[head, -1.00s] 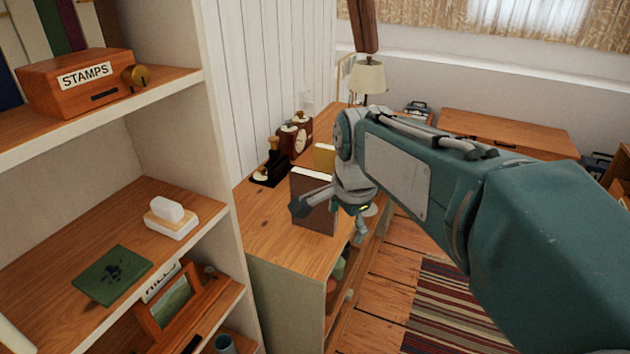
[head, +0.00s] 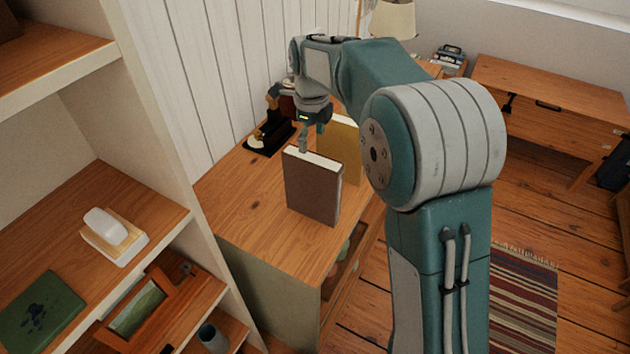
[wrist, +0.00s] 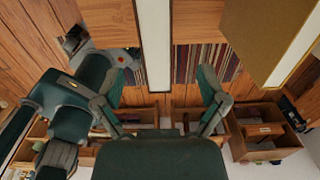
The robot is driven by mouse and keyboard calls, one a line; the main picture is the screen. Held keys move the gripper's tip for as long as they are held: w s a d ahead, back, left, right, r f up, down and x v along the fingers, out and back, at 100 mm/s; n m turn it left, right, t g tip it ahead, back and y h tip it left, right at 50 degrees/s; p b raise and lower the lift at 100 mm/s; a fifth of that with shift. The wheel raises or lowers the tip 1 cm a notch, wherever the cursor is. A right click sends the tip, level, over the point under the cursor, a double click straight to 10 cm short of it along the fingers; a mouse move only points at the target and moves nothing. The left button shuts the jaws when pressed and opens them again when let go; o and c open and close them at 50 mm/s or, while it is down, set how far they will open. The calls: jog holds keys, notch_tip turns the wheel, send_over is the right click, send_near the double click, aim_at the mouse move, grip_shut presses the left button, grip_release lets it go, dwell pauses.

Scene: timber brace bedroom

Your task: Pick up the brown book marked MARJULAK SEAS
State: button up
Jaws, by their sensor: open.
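The brown book (head: 314,190) stands upright on the wooden cabinet top in the head view, pale page edges up. No title can be read on the side I see. My gripper (head: 305,143) is just above the book's top edge, toward its back left, pointing down. In the wrist view the book's white page edge (wrist: 153,45) runs between the two spread fingers of my gripper (wrist: 160,82). The gripper is open and holds nothing. I cannot tell whether a finger touches the book.
A yellow book (head: 345,148) stands close behind the brown one and also shows in the wrist view (wrist: 265,32). A black stand (head: 269,135) is behind, by the panelled wall. An open shelf unit (head: 150,215) is at left. The cabinet top's front left is clear.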

aim_at(309, 157)
jog(key=f, duration=0.4)
jog(key=shift+s+a+f, duration=0.1)
jog(key=shift+a, duration=0.2)
jog(key=f, duration=0.5)
jog(key=shift+s+d, duration=0.1)
jog(key=shift+d, duration=0.3)
jog(key=shift+a+f, duration=0.1)
jog(key=shift+f, duration=0.2)
jog(key=c, duration=1.2)
